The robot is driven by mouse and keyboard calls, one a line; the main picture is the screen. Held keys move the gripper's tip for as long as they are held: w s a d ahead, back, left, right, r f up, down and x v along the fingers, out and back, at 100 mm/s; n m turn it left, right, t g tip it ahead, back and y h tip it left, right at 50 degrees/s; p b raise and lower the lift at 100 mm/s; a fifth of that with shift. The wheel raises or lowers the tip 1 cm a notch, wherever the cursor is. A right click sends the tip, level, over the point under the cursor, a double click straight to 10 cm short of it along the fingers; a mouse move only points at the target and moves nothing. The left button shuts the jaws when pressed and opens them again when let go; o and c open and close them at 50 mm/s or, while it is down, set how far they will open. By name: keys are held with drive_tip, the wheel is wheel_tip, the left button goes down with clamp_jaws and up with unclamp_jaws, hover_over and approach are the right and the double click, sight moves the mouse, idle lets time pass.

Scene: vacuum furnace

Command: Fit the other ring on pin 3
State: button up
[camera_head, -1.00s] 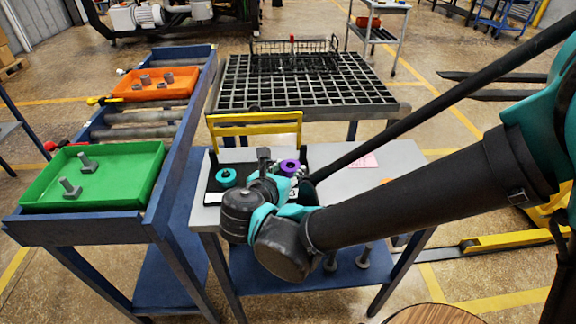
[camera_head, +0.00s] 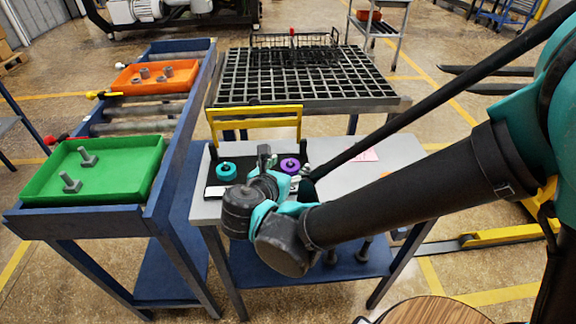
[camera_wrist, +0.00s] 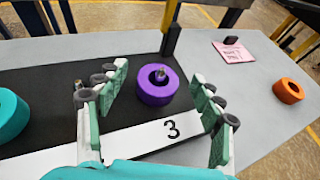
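In the wrist view a purple ring (camera_wrist: 157,84) sits on the black board, with a metal pin tip showing in its hole, behind the label with a 3 (camera_wrist: 172,130). The purple ring also shows in the head view (camera_head: 290,165). A teal ring (camera_wrist: 10,115) sits on the board at the left, also in the head view (camera_head: 226,171). An orange ring (camera_wrist: 288,90) lies on the grey table at the right, off the board. My gripper (camera_wrist: 158,100) is open and empty, its fingers apart on either side of the purple ring's near side.
A pink note (camera_wrist: 233,52) lies on the grey table (camera_head: 400,155). A yellow-topped frame (camera_head: 254,115) stands behind the board. The green tray (camera_head: 105,190) and orange tray (camera_head: 130,84) hold metal parts at the left. A black grid table (camera_head: 300,85) stands behind.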

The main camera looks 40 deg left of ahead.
drive_tip(key=v, duration=1.2)
idle(0.6)
